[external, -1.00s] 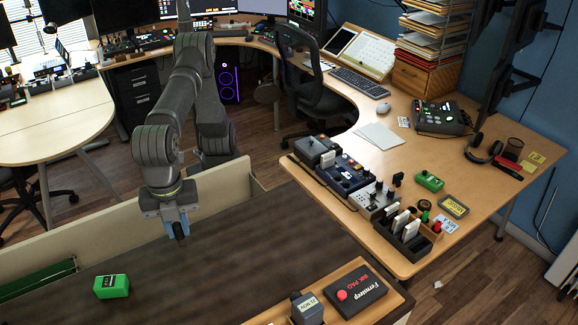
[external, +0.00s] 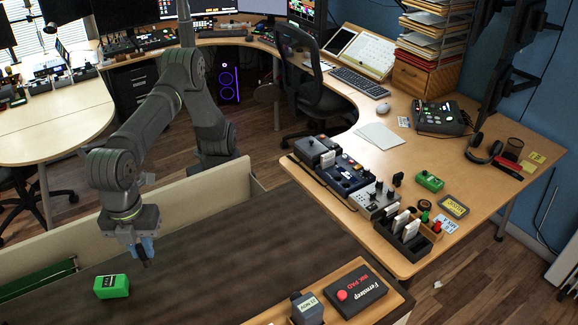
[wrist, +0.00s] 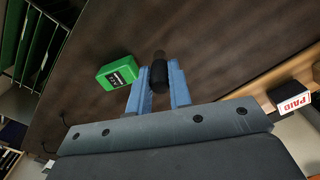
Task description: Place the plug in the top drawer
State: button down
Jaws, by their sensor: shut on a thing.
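A small black cylindrical thing, which looks like the plug (wrist: 159,74), sits between the blue fingers of my gripper (wrist: 158,84) in the wrist view. My gripper is shut on it. In the external view my gripper (external: 145,252) points down above the dark table top, right of and above the green box, and the dark plug shows only as a small tip under the fingers. A dark drawer cabinet (external: 134,78) stands below the far desk. A wooden box (external: 427,79) that may have a drawer sits under the paper trays. I cannot tell which is the task's top drawer.
A green box (external: 112,286) with a dark label lies on the dark table (external: 215,250). It also shows in the wrist view (wrist: 118,73). A wooden tray (external: 365,312) with an ink pad (external: 357,291) and a stamp (external: 307,308) lies right. The table's middle is clear.

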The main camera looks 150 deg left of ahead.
jog(key=shift+w+a+f, duration=0.15)
jog(key=shift+w+f, duration=0.2)
jog(key=shift+f, duration=0.55)
jog(key=shift+w+a+f, duration=0.15)
jog(key=shift+w+f, duration=0.25)
jog(key=shift+f, duration=0.5)
jog(key=shift+w+a+f, duration=0.15)
jog(key=shift+w+f, duration=0.2)
jog(key=shift+f, duration=0.55)
jog(key=shift+f, duration=0.15)
jog(key=c, duration=1.3)
grip_release()
notch_tip(320, 180, up, 12)
jog(key=shift+f, duration=0.2)
jog(key=shift+o, duration=0.3)
jog(key=shift+r, duration=0.35)
